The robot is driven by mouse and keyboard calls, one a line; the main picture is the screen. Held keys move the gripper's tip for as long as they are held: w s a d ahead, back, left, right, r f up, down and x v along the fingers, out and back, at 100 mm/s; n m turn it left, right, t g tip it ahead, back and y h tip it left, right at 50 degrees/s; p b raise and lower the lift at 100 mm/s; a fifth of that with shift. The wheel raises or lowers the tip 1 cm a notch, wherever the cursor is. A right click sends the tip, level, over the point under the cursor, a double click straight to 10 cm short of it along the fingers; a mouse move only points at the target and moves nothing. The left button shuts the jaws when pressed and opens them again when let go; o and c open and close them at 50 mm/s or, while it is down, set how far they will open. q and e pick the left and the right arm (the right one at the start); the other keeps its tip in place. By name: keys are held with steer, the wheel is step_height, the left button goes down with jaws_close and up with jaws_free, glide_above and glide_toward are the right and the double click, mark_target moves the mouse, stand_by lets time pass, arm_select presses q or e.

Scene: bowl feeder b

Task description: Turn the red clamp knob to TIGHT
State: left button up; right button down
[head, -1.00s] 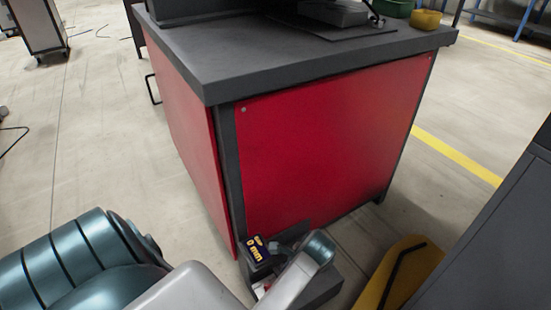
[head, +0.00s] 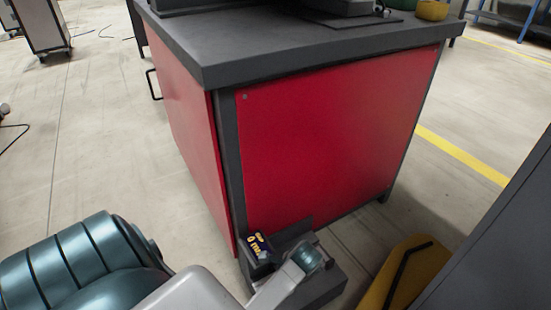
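No red clamp knob can be made out in the head view. A small dark block with yellow lettering that seems to read "0 mm" (head: 261,246) shows low in front of the red cabinet's near corner. A dark grey base (head: 318,290) is beside it. A grey link with a teal end, apparently part of my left arm, crosses in front and hides part of both. My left arm comes in from the lower left, but I cannot make out its gripper fingers. My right gripper is not in view.
A red cabinet (head: 330,140) with a dark grey worktop (head: 290,45) fills the middle. A yellow piece with a black strip (head: 408,268) and a dark grey panel (head: 500,230) are at the right. A grey cart (head: 40,25) stands far left. Bare floor (head: 110,140) lies left of the cabinet.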

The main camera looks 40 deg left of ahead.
arm_select(q)
steer(key=shift+a+f, duration=0.1)
steer(key=shift+f, duration=0.05)
jaws_close()
stand_by(0.4)
